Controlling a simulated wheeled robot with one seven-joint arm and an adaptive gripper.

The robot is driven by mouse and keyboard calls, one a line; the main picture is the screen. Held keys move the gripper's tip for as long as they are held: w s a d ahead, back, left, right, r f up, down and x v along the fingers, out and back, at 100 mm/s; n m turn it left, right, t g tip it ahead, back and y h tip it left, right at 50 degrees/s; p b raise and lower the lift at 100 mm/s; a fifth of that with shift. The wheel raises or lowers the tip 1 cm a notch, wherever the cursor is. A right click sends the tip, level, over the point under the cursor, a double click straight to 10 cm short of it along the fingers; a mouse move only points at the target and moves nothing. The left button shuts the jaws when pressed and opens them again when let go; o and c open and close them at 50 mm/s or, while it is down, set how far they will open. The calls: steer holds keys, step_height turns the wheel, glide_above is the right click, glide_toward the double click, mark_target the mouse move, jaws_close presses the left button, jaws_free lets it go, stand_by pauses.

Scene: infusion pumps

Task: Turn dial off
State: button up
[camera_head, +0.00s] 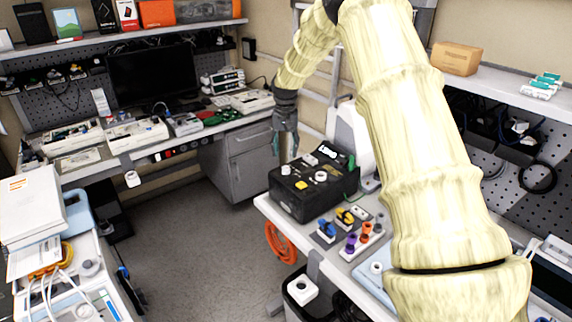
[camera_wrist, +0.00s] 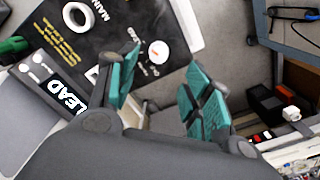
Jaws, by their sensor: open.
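A black box (camera_head: 312,192) with knobs on its top panel stands on the right bench. In the wrist view its dark panel (camera_wrist: 112,22) carries printed text and a LEAD label. A small round white dial (camera_wrist: 158,52) with an orange-red mark sits near one edge of the panel. A white ring-shaped knob (camera_wrist: 78,14) is farther left. My gripper (camera_head: 284,144) hangs beside the box's far left side in the head view. In the wrist view my gripper (camera_wrist: 162,72) shows two teal fingers spread apart with nothing between them. The dial appears beyond the gap between the fingertips.
A green part (camera_wrist: 14,45) is at the panel's left edge. Blue, yellow, purple and orange connectors (camera_head: 352,228) sit in front of the box. An orange cable coil (camera_head: 281,243) hangs at the bench edge. The floor (camera_head: 205,240) to the left is clear.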

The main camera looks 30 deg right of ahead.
mark_target(286, 167)
step_height(286, 167, down, 8)
steer(key=p, duration=0.2)
steer(key=shift+d+r+p, duration=0.15)
steer(key=shift+p, duration=0.15)
steer(key=c, duration=1.1)
